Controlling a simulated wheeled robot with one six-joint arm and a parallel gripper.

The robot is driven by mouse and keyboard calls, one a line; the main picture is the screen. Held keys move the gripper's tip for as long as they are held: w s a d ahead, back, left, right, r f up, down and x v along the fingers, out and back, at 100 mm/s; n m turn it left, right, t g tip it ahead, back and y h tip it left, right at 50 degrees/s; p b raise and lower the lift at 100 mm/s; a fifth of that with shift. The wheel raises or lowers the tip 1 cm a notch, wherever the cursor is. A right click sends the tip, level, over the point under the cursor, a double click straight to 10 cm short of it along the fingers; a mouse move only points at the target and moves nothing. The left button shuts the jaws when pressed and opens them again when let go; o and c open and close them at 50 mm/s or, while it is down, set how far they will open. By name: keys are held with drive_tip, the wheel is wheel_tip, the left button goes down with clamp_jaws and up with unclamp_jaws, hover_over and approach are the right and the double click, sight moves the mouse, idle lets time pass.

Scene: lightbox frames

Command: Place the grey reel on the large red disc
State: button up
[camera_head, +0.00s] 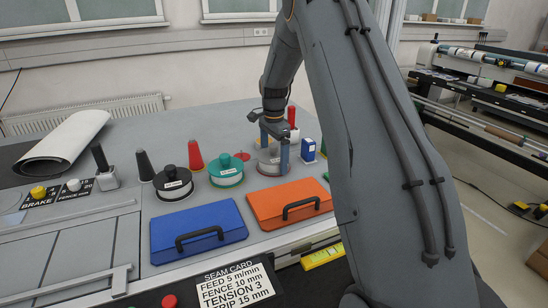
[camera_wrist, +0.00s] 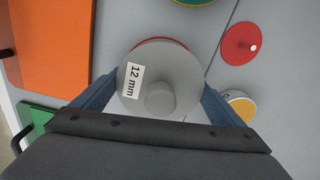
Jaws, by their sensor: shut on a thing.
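The grey reel (camera_wrist: 150,88), with a white "12 mm" label and a round hub, sits between the two blue fingers of my gripper (camera_wrist: 160,92) in the wrist view. My gripper is shut on it. In the head view the grey reel (camera_head: 267,157) is partly hidden by the fingers of my gripper (camera_head: 273,148). A red disc (camera_wrist: 176,43) shows as a thin rim past the reel's far edge. It also shows under the reel in the head view (camera_head: 268,173). I cannot tell whether the reel touches it.
A smaller red disc (camera_wrist: 238,45) with a white peg lies nearby, as does a white reel on a yellow disc (camera_wrist: 247,108). Teal (camera_head: 225,165) and black (camera_head: 172,177) reels stand left. Orange (camera_head: 289,200) and blue (camera_head: 197,230) cases lie in front.

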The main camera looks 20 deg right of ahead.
drive_tip(key=o, duration=1)
drive_tip(key=shift+f, duration=0.1)
wheel_tip(320, 180, up, 12)
drive_tip(key=b, duration=0.4)
drive_tip(key=shift+r, duration=0.2)
drive_tip(key=shift+s, duration=0.1)
